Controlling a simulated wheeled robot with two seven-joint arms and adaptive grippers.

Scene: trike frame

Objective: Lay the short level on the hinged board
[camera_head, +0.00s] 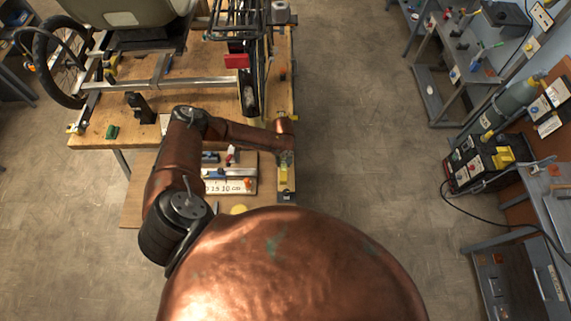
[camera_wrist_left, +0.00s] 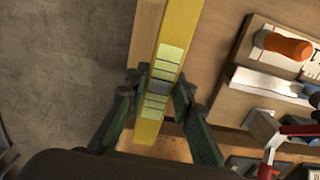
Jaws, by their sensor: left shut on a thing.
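The short level is a yellow bar with pale green windows, seen in the left wrist view (camera_wrist_left: 172,55) and small in the head view (camera_head: 284,174). My left gripper (camera_wrist_left: 158,88) has its dark green fingers on both sides of the level near its middle, shut on it. In the head view my left gripper (camera_head: 285,157) is at the level's far end. A narrow wooden board (camera_head: 286,189), apparently the hinged board, lies under the level along the bench's right side. I cannot tell whether the level touches it. My right gripper is not in view.
Left of the level, a lower board holds a white scale strip (camera_head: 224,187), a blue-and-grey tool and small orange and red parts. The wooden bench (camera_head: 190,130) carries the trike frame (camera_head: 165,83). The floor right of the bench is clear.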

